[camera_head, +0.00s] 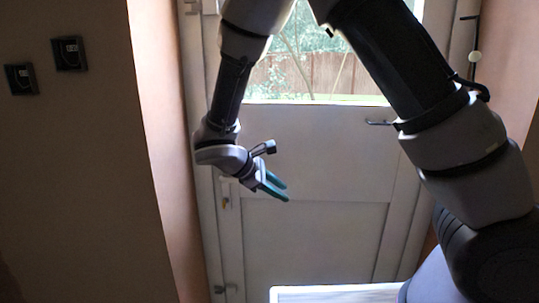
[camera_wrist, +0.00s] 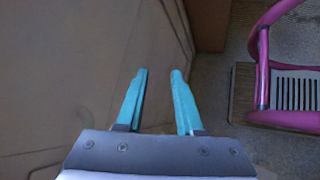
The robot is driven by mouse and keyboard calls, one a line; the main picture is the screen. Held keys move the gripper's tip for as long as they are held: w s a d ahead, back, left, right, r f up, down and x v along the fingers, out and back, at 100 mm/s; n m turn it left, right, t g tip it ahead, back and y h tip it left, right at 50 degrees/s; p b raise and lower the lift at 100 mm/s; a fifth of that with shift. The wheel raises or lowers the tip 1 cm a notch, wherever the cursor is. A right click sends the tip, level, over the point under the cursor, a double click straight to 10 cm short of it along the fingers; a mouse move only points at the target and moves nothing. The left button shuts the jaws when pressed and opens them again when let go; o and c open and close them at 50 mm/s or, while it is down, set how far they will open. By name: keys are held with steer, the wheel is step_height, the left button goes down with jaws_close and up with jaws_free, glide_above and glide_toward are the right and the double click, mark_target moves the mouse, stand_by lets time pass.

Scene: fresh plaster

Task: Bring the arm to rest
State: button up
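My gripper (camera_head: 277,186) hangs at the end of my bent arm, in front of a white door in the head view. Its two teal fingers point down and to the right. In the wrist view my gripper (camera_wrist: 158,75) shows both fingers apart with a clear gap between them. Nothing is between the fingers, so it is open and empty. The arm reaches in from the upper right and folds down on the left.
The white door (camera_head: 310,150) has a window in its upper part and a handle (camera_head: 378,122). A white slatted surface (camera_head: 335,294) is at the bottom. Two dark switches (camera_head: 68,53) are on the left wall. A pink-framed object (camera_wrist: 263,75) stands at right in the wrist view.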

steer(key=s+d+r+m+t+y, duration=0.1)
steer(key=s+d+r+m+y, duration=0.4)
steer(key=d+r+m, duration=0.5)
steer(key=s+d+r+m+t+y, duration=0.1)
steer(key=s+d+r+m+y, duration=0.4)
steer(key=d+r+m, duration=0.6)
step_height(320, 180, up, 5)
steer(key=shift+s+d+f, duration=0.15)
steer(key=shift+s+d, duration=0.3)
steer(key=shift+d, duration=0.1)
